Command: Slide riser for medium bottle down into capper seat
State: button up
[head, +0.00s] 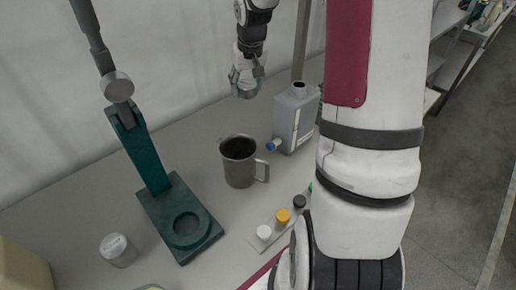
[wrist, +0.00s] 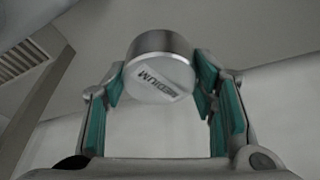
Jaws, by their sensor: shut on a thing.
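The riser for the medium bottle (wrist: 162,80) is a short metal cylinder with a pale face marked "MEDIUM". My gripper (head: 247,77) is shut on it, with a teal-padded finger on each side in the wrist view. In the head view the riser (head: 245,91) hangs in the air above the back of the bench, behind the mug. The capper is a dark green stand with a post and a lever arm. Its seat (head: 187,227) is a round recess in the base, visibly empty, to the left and nearer than my gripper.
A metal mug (head: 239,163) stands between the capper and a grey jug with a blue tap (head: 295,119). A grey cylinder with a labelled top (head: 118,250) stands left of the capper base. A strip with coloured caps (head: 283,216) lies at right. The capper's post and arm (head: 139,150) rise behind the seat.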

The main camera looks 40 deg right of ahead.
jog(key=b, duration=0.4)
send_near(248, 132)
jog(key=f, duration=0.4)
jog(key=a+f+b, duration=0.1)
jog(key=f, duration=0.1)
jog(key=shift+f, duration=0.15)
jog(key=o, duration=1.2)
jog(key=shift+o, duration=0.2)
